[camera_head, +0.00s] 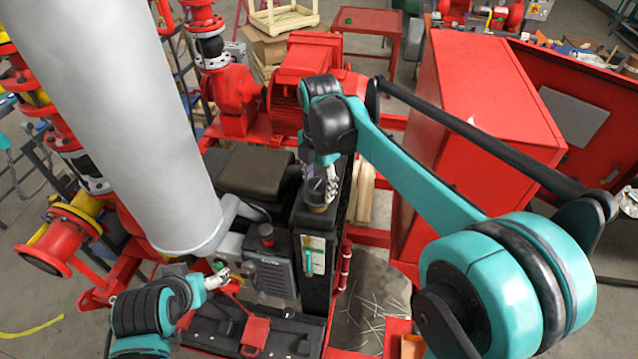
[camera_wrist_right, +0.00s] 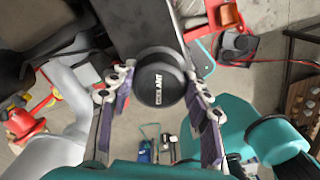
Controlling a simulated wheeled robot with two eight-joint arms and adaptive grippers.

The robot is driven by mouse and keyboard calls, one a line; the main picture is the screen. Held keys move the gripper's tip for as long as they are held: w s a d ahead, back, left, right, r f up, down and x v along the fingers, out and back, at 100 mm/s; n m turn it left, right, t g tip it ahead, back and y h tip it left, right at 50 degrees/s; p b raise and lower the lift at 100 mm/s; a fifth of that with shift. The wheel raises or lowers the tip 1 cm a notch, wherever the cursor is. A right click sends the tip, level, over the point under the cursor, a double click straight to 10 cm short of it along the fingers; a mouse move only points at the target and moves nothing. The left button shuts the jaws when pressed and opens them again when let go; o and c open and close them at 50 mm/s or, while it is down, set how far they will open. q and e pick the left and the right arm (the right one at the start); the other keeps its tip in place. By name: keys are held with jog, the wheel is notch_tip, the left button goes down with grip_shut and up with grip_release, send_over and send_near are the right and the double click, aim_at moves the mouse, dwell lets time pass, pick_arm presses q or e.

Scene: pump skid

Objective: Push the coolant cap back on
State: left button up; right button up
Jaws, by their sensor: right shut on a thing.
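The black round coolant cap (camera_wrist_right: 160,78), with white lettering on its top, sits between the fingertips of my right gripper (camera_wrist_right: 157,76) in the right wrist view. My right gripper is shut on it. In the head view the right gripper (camera_head: 320,188) points down at the top of a tall narrow black tank (camera_head: 318,228). The cap (camera_head: 317,197) is at the tank's top, partly covered by the fingers. I cannot tell whether it is seated or just above the opening. My left gripper (camera_head: 218,277) is low at the left, beside the grey engine unit; its jaw opening is unclear.
A grey unit with a red knob (camera_head: 266,233) stands left of the tank. A red cabinet (camera_head: 480,110) stands to the right, and a red motor (camera_head: 305,75) is behind. A thick grey pipe (camera_head: 120,110) crosses the left side. A red part (camera_head: 255,332) lies in front.

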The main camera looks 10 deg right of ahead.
jog(key=shift+f, duration=0.15)
jog(key=o, duration=1.4)
jog(key=shift+c, duration=0.2)
notch_tip(320, 180, up, 12)
jog(key=s+d+f+m+t, duration=0.3)
jog(key=s+f+m, duration=0.5)
jog(key=m, duration=0.4)
jog(key=s+d+f+m+t, duration=0.4)
jog(key=s+f+m, duration=0.45)
jog(key=m, duration=0.35)
notch_tip(320, 180, down, 36)
jog(key=b, duration=3.6)
jog(key=shift+s+r+m, duration=0.15)
jog(key=shift+s+m, duration=0.05)
jog(key=shift+m, duration=0.2)
